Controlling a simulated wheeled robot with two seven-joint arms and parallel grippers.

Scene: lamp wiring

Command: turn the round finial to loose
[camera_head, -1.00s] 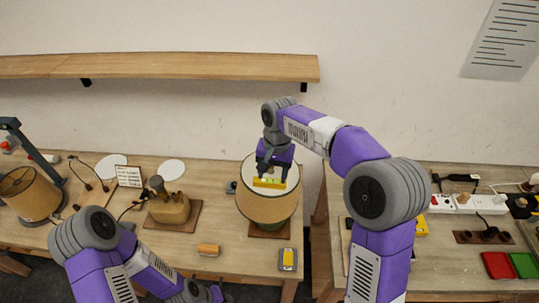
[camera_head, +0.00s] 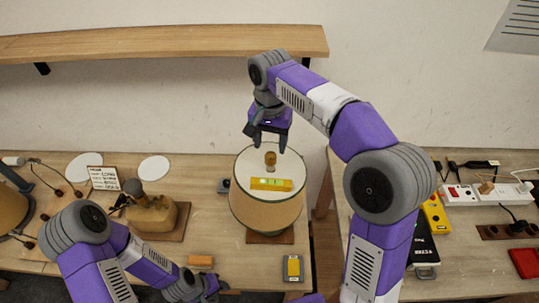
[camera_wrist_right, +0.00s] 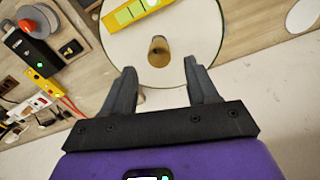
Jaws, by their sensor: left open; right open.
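The round finial (camera_head: 270,159) is a small brown knob standing at the centre of the pale top of the lamp shade (camera_head: 262,207). It also shows in the right wrist view (camera_wrist_right: 158,50), end on. My right gripper (camera_head: 268,146) is open and empty above and behind the finial. In the right wrist view its two fingers (camera_wrist_right: 158,78) point toward the shade top, with the finial ahead of the gap between them, not gripped. My left gripper (camera_head: 212,288) is low at the bottom edge of the head view, open, apart from the lamp.
A yellow level (camera_head: 271,184) lies on the shade top in front of the finial. A tan jug-like lamp base (camera_head: 150,216), an orange block (camera_head: 201,261) and a yellow-grey device (camera_head: 293,268) are on the table. A wooden shelf (camera_head: 160,45) is on the wall.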

